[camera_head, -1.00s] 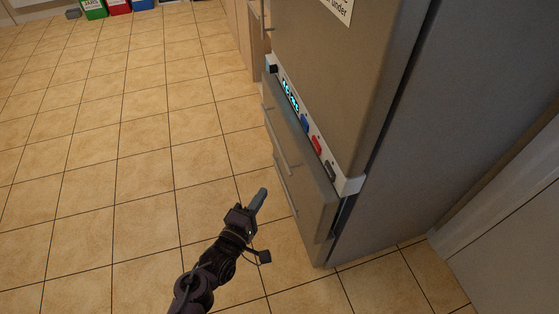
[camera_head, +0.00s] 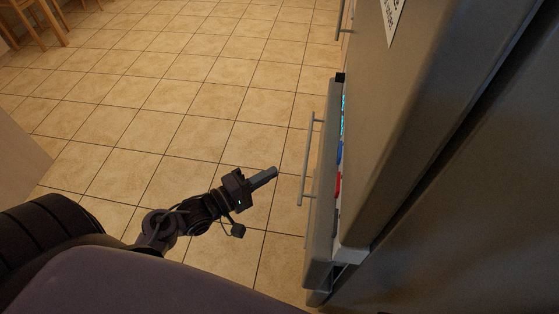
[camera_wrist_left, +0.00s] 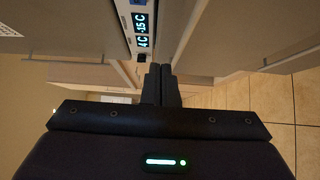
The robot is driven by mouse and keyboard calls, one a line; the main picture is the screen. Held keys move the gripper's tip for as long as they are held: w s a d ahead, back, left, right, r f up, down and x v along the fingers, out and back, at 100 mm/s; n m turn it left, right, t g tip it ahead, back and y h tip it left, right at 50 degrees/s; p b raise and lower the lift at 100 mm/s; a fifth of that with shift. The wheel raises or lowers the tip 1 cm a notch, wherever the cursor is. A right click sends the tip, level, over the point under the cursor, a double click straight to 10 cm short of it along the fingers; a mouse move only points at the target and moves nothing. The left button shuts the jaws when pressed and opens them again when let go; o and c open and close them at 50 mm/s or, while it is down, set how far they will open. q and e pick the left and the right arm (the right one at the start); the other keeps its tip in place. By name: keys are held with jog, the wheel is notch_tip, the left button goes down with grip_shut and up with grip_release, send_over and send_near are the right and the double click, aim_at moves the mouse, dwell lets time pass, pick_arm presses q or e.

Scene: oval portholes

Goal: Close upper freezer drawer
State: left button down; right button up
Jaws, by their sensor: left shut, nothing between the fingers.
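The upper freezer drawer (camera_head: 322,190) is the grey front with a long bar handle (camera_head: 306,160), below the control strip of the fridge-freezer. Its front stands out a little from the cabinet, with a dark gap (camera_head: 340,270) behind its near end. My left gripper (camera_head: 274,172) is shut and empty. It is in front of the drawer, left of the handle and apart from it in the head view. Its closed fingers also show in the left wrist view (camera_wrist_left: 160,72), pointing towards the unit. My right gripper is not in view.
The fridge-freezer body (camera_head: 450,170) fills the right side. Its lit temperature display (camera_wrist_left: 141,22) shows in the wrist view. Wooden chair legs (camera_head: 40,25) stand far off at upper left. The tiled floor (camera_head: 190,110) left of the drawer is clear.

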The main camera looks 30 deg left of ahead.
aim_at(327, 165)
pick_arm(q)
jog(key=x, duration=0.3)
jog(key=d+x, duration=0.1)
jog(key=x, duration=0.2)
jog(key=s+d+b+x, duration=0.1)
jog(key=x, duration=0.3)
jog(key=shift+f, duration=0.1)
jog(key=shift+d, duration=0.35)
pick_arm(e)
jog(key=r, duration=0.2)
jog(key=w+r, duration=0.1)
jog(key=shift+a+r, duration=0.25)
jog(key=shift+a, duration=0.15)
pick_arm(q)
jog(key=shift+w+d, duration=0.1)
jog(key=d, duration=0.2)
jog(key=w+d+p, duration=0.1)
jog(key=shift+d, duration=0.6)
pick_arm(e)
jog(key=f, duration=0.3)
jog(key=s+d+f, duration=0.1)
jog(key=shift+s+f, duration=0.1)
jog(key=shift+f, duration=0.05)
